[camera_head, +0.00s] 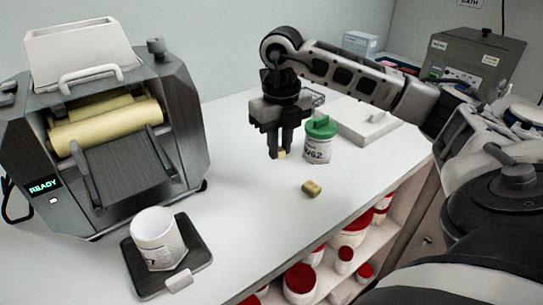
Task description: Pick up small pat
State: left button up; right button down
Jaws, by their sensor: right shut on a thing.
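My right gripper (277,154) points down above the bench, left of the green-lidded jar. It is shut on a small pale yellow pat (282,154), of which only a little shows between the fingertips. Another small yellowish pat (312,188) lies on the white bench, to the right of and nearer than the gripper. My left gripper is not in view.
A roller mill (100,130) with a white hopper stands at left, its display reading READY. A white jar (158,238) stands on a dark plate (140,283). A green-lidded jar (317,150) is close to the right gripper. Red-lidded jars (300,283) fill shelves below.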

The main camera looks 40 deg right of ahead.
jog(key=s+r+b, duration=0.1)
jog(key=s+r, duration=0.2)
jog(key=s, duration=0.2)
jog(key=s+a+r+b, duration=0.1)
jog(key=s+r, duration=0.2)
jog(key=s, duration=0.3)
jog(key=shift+r, duration=0.15)
jog(key=shift+w+a, duration=0.1)
jog(key=shift+a, duration=0.05)
